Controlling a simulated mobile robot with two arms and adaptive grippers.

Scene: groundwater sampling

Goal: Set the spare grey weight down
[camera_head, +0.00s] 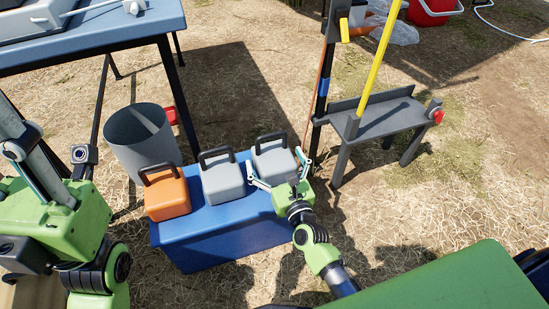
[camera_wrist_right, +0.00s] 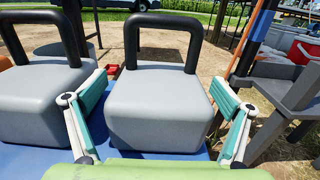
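Two grey weights with black handles stand on a blue bench (camera_head: 205,222). One is the right grey weight (camera_head: 273,160), which also fills the middle of the right wrist view (camera_wrist_right: 160,108). The other is the middle grey weight (camera_head: 222,180), seen at left in the wrist view (camera_wrist_right: 38,105). My right gripper (camera_head: 275,168) is open, its two fingers on either side of the right grey weight's body. That weight sits upright on the bench. A narrow gap seems to show beside the fingers; contact is unclear. My left arm is at the left edge; its finger state is unclear.
An orange weight (camera_head: 166,194) stands at the bench's left end. A grey bucket (camera_head: 140,138) is behind it. A dark stand with a shelf (camera_head: 385,119) and a yellow pole (camera_head: 378,62) is to the right. A blue-grey table (camera_head: 110,28) is at upper left.

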